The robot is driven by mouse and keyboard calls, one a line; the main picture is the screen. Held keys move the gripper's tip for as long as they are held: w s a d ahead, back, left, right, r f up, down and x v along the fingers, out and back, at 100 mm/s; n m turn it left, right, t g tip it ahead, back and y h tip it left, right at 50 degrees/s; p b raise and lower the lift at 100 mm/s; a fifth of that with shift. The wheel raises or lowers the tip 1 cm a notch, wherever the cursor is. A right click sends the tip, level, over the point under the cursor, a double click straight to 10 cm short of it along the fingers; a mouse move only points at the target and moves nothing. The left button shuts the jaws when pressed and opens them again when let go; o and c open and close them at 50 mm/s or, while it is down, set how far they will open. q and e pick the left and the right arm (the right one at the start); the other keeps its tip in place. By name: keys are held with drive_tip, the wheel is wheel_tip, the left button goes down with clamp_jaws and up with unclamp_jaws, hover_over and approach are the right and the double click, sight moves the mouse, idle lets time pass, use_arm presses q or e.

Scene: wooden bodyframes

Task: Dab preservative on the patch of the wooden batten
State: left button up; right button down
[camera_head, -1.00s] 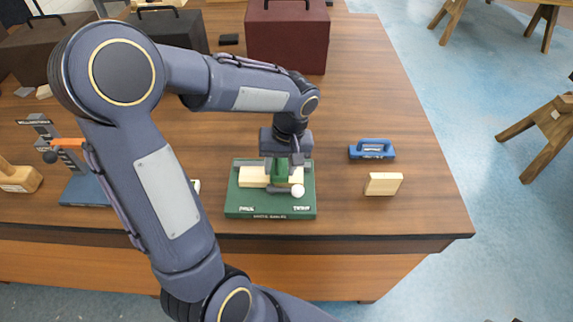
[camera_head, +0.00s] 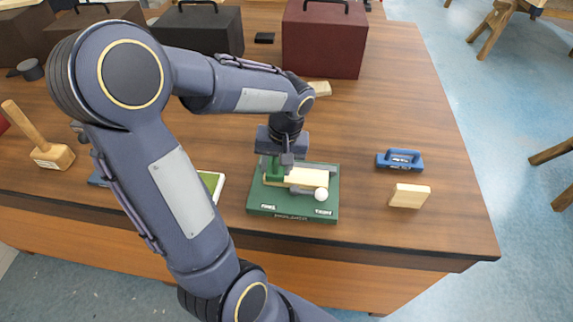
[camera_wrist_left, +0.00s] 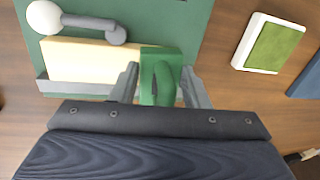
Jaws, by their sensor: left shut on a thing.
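The pale wooden batten (camera_head: 308,177) lies in a green holder (camera_head: 290,212) with a grey rail and a white ball-ended lever (camera_head: 321,193). It also shows in the wrist view (camera_wrist_left: 92,62). No distinct patch shows on the visible wood. A white-framed green pad (camera_wrist_left: 273,47) lies beside the holder, partly behind my arm in the head view (camera_head: 211,184). My right gripper is out of view.
A blue handled tool (camera_head: 399,160) and a small wood block (camera_head: 409,196) stand right of the holder. A wooden mallet (camera_head: 53,155) is at the left. Dark toolboxes (camera_head: 322,40) line the back. The table's right side is mostly clear.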

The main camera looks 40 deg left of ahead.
use_arm(q)
drive_tip(key=shift+s+a, duration=0.25)
drive_tip(key=shift+a, duration=0.2)
drive_tip(key=shift+f, duration=0.15)
drive_tip(key=shift+w+d+f+b, duration=0.15)
drive_tip(key=shift+w+d, duration=0.55)
drive_tip(key=shift+d, duration=0.45)
drive_tip(key=shift+w+d+r+b, duration=0.15)
drive_tip(key=shift+w+d, duration=0.5)
drive_tip(key=shift+d, duration=0.55)
drive_tip(key=shift+w+d+f+b, duration=0.15)
drive_tip(key=shift+w+d, duration=0.55)
drive_tip(key=shift+d, duration=0.45)
drive_tip(key=shift+w+d, duration=0.55)
drive_tip(key=shift+d, duration=0.35)
drive_tip(key=shift+w+d, duration=0.55)
drive_tip(key=shift+d, duration=0.3)
wheel_tip(320, 180, up, 6)
drive_tip(key=p, duration=0.4)
drive_tip(key=shift+p, duration=0.4)
drive_tip(key=shift+r, duration=0.25)
